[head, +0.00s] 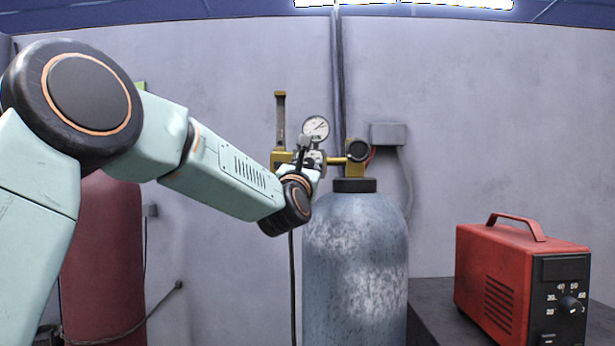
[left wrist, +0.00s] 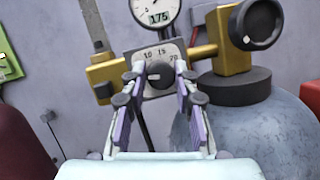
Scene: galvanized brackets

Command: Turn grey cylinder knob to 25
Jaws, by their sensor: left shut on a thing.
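The grey cylinder (head: 352,270) stands in the middle of the head view, with brass regulator fittings (head: 356,151) on top. It also shows at the right of the left wrist view (left wrist: 262,135). My left gripper (left wrist: 163,75) is shut on the knob, one finger on each side. In the head view my left gripper (head: 305,158) is at the regulator, and the knob is hard to make out there. The exact knob setting cannot be read. My right gripper is not in view.
A round gauge (head: 316,127) sits above the knob; the wrist view shows 175 on it. A maroon cylinder (head: 105,265) stands at left behind my arm. A red box with a dial (head: 520,275) stands on a dark surface at right. A hose hangs below the regulator.

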